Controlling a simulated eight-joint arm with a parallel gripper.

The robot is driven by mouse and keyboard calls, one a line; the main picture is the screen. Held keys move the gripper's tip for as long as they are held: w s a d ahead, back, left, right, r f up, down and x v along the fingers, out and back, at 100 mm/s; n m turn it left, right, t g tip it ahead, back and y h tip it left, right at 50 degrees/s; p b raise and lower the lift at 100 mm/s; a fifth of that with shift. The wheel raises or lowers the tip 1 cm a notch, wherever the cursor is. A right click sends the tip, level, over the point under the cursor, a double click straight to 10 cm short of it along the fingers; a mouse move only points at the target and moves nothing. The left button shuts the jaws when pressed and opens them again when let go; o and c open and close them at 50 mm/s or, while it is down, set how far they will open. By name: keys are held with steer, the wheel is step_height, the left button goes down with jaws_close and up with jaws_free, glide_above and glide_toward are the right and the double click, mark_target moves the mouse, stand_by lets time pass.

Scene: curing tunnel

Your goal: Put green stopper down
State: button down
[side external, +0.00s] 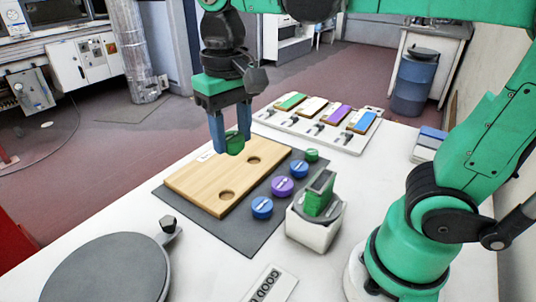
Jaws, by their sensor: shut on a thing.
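The green stopper (235,144) is between the blue fingers of my gripper (231,146), which is shut on it. It is held over the back part of the wooden board (190,186). Whether its bottom touches the board or sits in a hole cannot be told. The board has two open round holes, one near the middle right and one near the front. Another small green stopper (312,155) stands right of the board on the dark mat.
Two blue stoppers, one (299,168) behind the other (262,207), and a purple stopper (282,186) stand on the dark mat (247,236). A white holder (315,226) with a green block is at right. A panel with coloured bars (310,132) lies behind. A round grey plate (108,271) lies front left.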

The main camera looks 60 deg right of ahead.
mark_target(242, 235)
step_height(242, 235, down, 19)
steer(key=shift+r, duration=0.15)
stand_by(0.5)
steer(key=shift+c, duration=2)
jaws_free()
step_height(242, 235, up, 12)
steer(key=shift+d+n+t, duration=0.55)
steer(key=shift+d+t, duration=0.75)
steer(key=shift+t, duration=0.5)
steer(key=shift+d+n+t, duration=0.55)
steer(key=shift+d+t, duration=0.7)
steer(key=shift+t, duration=0.55)
